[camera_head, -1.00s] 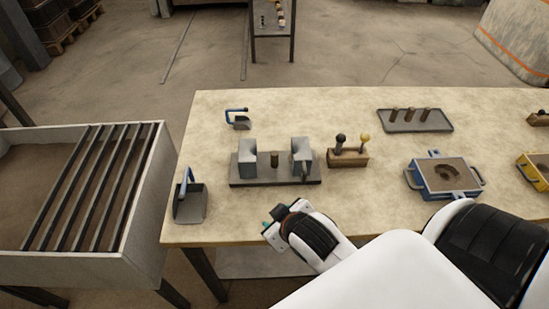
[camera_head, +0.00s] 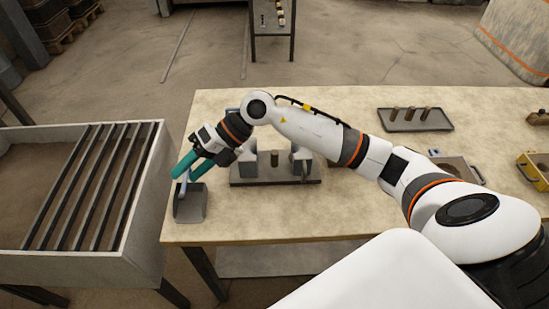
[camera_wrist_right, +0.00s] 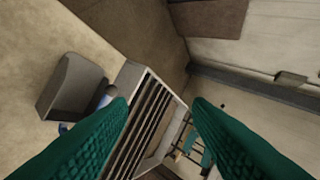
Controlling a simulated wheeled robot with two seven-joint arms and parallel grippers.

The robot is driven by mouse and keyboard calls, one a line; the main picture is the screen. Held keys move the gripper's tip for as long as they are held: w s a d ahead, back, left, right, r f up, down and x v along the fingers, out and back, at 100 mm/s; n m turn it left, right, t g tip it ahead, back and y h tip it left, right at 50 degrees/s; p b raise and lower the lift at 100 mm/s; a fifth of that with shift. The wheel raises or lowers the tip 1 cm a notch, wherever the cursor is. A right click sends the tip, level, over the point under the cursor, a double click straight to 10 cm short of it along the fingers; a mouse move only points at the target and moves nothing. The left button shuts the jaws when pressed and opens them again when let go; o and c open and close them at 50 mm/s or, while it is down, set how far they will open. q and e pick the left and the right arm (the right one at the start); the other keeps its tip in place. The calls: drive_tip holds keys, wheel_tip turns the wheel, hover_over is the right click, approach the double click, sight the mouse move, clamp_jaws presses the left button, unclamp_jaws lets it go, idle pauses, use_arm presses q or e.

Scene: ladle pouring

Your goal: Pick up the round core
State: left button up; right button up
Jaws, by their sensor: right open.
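Several brown cylinders stand upright in the head view. Three of them (camera_head: 411,114) are in a row on a dark tray (camera_head: 440,126) at the right back of the table. Another (camera_head: 274,159) stands between two grey blocks on a dark plate (camera_head: 250,182). I cannot tell which is the round core. My right gripper (camera_head: 188,171) is open, with green fingers, over the grey dustpan-like scoop (camera_head: 190,207) at the table's left edge. In the right wrist view the open fingers (camera_wrist_right: 160,108) have nothing between them that they hold. My left gripper is out of view.
A pale bin (camera_head: 85,258) with dark bars stands left of the table. An orange-yellow box (camera_head: 530,165) is at the right edge. My right arm crosses the table and partly hides the blocks and the sand-filled box. The table front is mostly clear.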

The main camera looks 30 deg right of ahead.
drive_tip(key=w+d+f+h, duration=0.2)
drive_tip(key=d+h, duration=0.5)
drive_tip(key=d, duration=0.5)
drive_tip(key=m+g+h+p, duration=0.2)
drive_tip(key=h, duration=0.2)
hover_over(275, 152)
drive_tip(key=f, duration=0.5)
drive_tip(key=shift+s+a, duration=0.35)
drive_tip(key=shift+a, duration=0.05)
drive_tip(key=shift+w+d+f+p, duration=0.15)
drive_tip(key=shift+f+p, duration=0.05)
drive_tip(key=shift+f, duration=0.75)
drive_tip(key=shift+w+d+f+p, duration=0.1)
drive_tip(key=shift+f+p, duration=0.05)
drive_tip(key=shift+f, duration=0.85)
drive_tip(key=shift+w+d+f+p, duration=0.15)
drive_tip(key=shift+f+p, duration=0.05)
drive_tip(key=shift+f, duration=0.75)
drive_tip(key=c, duration=0.8)
